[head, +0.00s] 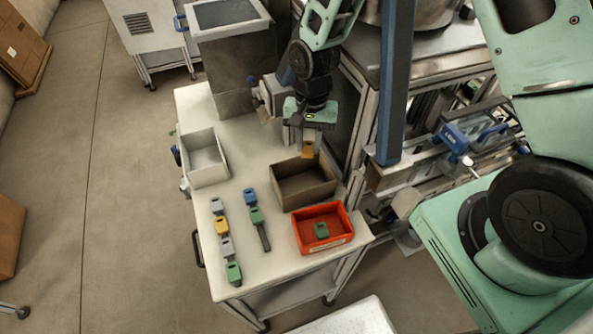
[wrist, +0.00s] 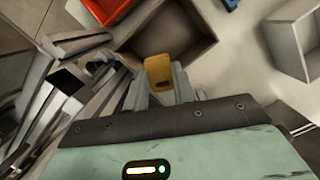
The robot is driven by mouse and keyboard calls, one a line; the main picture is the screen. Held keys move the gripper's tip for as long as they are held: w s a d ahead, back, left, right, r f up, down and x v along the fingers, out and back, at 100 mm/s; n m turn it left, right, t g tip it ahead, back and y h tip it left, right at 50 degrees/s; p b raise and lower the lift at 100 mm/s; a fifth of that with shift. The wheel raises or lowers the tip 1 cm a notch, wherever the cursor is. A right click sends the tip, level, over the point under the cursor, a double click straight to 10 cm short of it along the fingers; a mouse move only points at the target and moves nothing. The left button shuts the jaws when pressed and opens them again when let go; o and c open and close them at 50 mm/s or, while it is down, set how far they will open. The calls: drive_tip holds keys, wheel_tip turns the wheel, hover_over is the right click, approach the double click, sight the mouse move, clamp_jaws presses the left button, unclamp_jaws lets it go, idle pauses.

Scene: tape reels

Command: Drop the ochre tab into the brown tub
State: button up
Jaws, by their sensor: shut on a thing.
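My gripper (wrist: 160,88) is shut on an ochre tab (wrist: 158,71), which sits between the fingertips in the wrist view. In the head view the ochre tab (head: 308,149) hangs below my gripper at the back edge of the brown tub (head: 290,193). The brown tub is an open square box on the white table; in the wrist view its wall (wrist: 200,52) shows just beyond the tab. The tab appears above the tub's near rim in the wrist view; its exact height cannot be told. The visible part of the tub's inside looks empty.
A red tray (head: 340,238) holding a green tab (head: 321,230) stands in front of the brown tub. A white bin (head: 205,160) is at the left. Grey, ochre, blue and green tabs lie in two rows (head: 221,226) between. A blue post (head: 393,90) stands to the right.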

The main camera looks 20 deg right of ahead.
wheel_tip(320, 180, down, 6)
drive_tip(key=b, duration=0.4)
drive_tip(key=o, duration=1.1)
drive_tip(key=shift+r, duration=0.2)
drive_tip(key=r+b, duration=0.1)
drive_tip(key=r, duration=0.4)
drive_tip(key=w+d+r+b, duration=0.1)
drive_tip(key=r+b, duration=0.1)
drive_tip(key=r, duration=0.4)
drive_tip(key=w+r+b, duration=0.1)
drive_tip(key=r, duration=0.5)
drive_tip(key=shift+w+d+b, duration=0.1)
drive_tip(key=shift+d+b, duration=0.05)
drive_tip(key=shift+b, duration=0.25)
